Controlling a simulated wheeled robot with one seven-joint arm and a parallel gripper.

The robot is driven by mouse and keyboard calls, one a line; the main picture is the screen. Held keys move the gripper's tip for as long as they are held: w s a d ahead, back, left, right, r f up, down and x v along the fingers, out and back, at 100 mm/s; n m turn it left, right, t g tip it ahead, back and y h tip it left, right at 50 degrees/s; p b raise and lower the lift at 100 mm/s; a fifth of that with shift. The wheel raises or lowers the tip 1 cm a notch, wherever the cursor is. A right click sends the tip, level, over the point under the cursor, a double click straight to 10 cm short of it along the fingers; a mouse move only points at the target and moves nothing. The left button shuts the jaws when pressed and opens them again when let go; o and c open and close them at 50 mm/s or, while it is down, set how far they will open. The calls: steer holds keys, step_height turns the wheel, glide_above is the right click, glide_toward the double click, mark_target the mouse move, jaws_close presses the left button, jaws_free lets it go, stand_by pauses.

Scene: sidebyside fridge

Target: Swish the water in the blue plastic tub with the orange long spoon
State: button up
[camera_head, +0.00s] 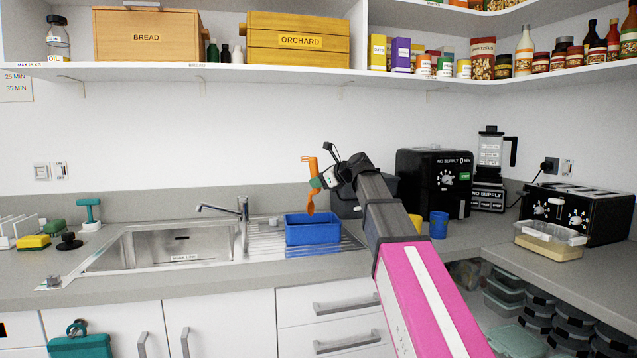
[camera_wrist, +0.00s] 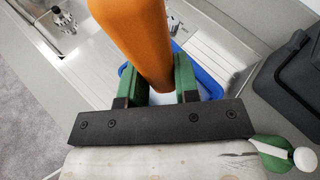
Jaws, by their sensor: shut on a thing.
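The blue plastic tub (camera_head: 313,231) stands on the ribbed drainboard to the right of the sink. In the wrist view its blue rim (camera_wrist: 210,82) shows behind my gripper, with something pale inside; I cannot make out the water clearly. My gripper (camera_head: 318,184) is above the tub and shut on the orange long spoon (camera_head: 311,168). The spoon is near upright, its bowl end down, hanging just above the tub in the head view. In the wrist view the orange handle (camera_wrist: 138,40) sits between the green fingers (camera_wrist: 163,85), which hide the spoon's lower part.
A dark grey bin (camera_head: 346,208) stands close behind and right of the tub. A steel sink (camera_head: 170,250) with a tap (camera_head: 243,208) is to the left. Yellow (camera_head: 438,224) and blue-side cups, a black microwave-like appliance (camera_head: 432,183) and toaster (camera_head: 575,212) stand to the right. A loaded shelf (camera_head: 200,68) runs above.

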steer(key=shift+r, duration=0.15)
steer(key=shift+r, duration=2.35)
